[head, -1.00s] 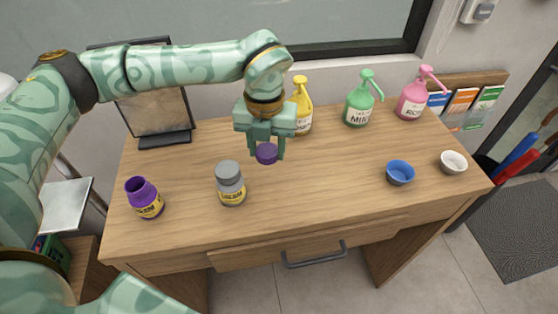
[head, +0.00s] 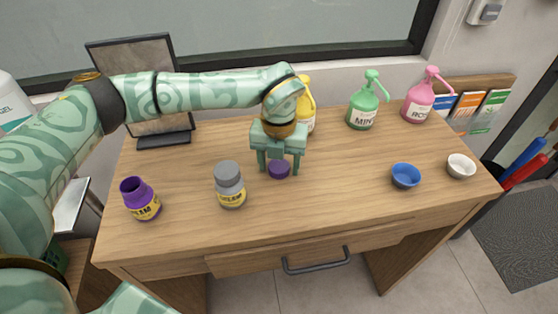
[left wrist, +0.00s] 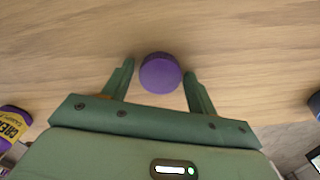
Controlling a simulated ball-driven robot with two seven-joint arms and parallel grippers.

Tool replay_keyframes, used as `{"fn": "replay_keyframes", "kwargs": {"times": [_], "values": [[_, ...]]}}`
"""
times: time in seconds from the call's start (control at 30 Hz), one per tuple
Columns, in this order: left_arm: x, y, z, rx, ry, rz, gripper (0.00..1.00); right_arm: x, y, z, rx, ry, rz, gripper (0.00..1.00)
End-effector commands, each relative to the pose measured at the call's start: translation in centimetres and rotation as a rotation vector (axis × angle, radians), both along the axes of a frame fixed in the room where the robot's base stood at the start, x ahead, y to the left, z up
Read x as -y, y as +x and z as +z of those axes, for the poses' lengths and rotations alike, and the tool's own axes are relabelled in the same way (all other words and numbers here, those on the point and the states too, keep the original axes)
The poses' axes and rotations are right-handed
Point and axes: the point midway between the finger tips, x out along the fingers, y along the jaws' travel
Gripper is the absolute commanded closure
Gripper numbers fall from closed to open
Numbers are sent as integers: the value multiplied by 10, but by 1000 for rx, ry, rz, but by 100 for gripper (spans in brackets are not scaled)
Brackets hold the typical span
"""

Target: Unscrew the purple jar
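The purple jar (head: 141,199) stands at the left of the counter with its mouth uncovered, and its yellow label shows at the left edge of the left wrist view (left wrist: 12,122). The round purple lid (head: 279,170) lies on the wood near the middle, apart from the jar. My left gripper (head: 279,170) points down over the lid with its fingers spread on either side. The left wrist view shows the lid (left wrist: 160,72) between the fingertips, with a small gap on each side. My right gripper is not in view.
A grey-lidded jar (head: 230,186) stands between the purple jar and the lid. Yellow (head: 307,115), green (head: 363,107) and pink (head: 419,103) pump bottles line the back. Blue (head: 405,176) and white (head: 460,167) bowls are at right. The counter's front middle (head: 320,215) is clear.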

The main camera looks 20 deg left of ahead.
Motion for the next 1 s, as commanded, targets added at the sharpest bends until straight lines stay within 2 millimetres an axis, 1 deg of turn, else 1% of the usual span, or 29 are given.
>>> {"fn": "replay_keyframes", "kwargs": {"times": [0.37,0.47,0.57,0.8,0.9,1.0], "values": [[0,0,0,-1,1,0,35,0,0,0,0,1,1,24],[0,0,6,0,0,0,35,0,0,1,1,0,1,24],[0,0,22,2,-1,0,35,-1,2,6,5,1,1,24],[0,0,81,5,0,0,35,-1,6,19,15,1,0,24],[0,0,100,4,0,0,35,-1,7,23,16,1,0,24],[0,0,114,1,0,1,35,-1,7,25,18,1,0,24]]}}
